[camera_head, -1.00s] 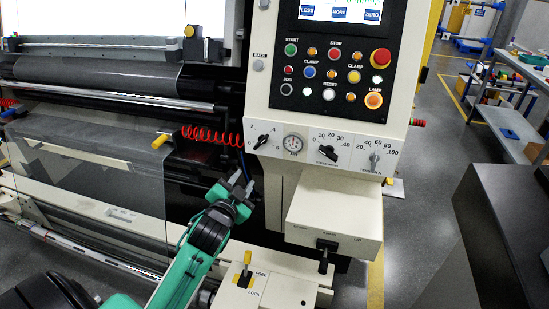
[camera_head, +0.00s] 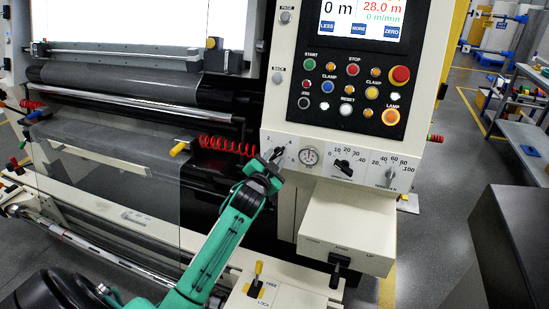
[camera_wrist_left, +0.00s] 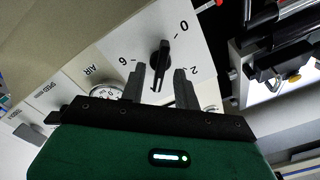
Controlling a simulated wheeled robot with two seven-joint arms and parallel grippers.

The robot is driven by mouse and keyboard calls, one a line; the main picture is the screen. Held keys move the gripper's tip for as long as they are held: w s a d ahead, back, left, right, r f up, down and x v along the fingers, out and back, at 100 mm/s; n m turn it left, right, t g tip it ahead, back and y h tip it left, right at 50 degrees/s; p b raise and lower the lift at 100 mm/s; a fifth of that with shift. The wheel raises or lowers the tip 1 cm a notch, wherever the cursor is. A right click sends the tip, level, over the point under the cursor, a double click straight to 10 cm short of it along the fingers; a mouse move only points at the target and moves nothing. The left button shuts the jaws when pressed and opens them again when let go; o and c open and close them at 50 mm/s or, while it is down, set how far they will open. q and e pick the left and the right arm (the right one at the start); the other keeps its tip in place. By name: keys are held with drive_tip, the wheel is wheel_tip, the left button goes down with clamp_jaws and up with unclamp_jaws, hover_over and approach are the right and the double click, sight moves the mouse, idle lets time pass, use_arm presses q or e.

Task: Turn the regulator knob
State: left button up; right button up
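The regulator knob (camera_wrist_left: 160,60) is a black pointer knob on a white panel with a numbered scale, beside the round AIR gauge (camera_wrist_left: 106,91). In the head view my left gripper (camera_head: 272,157) is at the left end of the panel and largely hides the knob. In the left wrist view the gripper (camera_wrist_left: 157,76) is open, with one dark finger on each side of the knob's lower end. There is a gap between the knob and each finger. I cannot tell how deep the fingers reach around it. My right gripper is in neither view.
Two more knobs (camera_head: 343,167) (camera_head: 391,173) sit right of the gauge. The button panel (camera_head: 350,92) is above. A box with a black lever (camera_head: 338,273) juts out below. A red coiled hose (camera_head: 226,145) and rollers lie left of the gripper.

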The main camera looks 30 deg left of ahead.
use_arm(q)
drive_tip(key=shift+w+a, duration=0.1)
drive_tip(key=shift+w, duration=0.25)
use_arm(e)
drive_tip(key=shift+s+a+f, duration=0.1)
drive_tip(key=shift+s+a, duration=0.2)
use_arm(q)
drive_tip(key=shift+c, duration=0.4)
clamp_jaws()
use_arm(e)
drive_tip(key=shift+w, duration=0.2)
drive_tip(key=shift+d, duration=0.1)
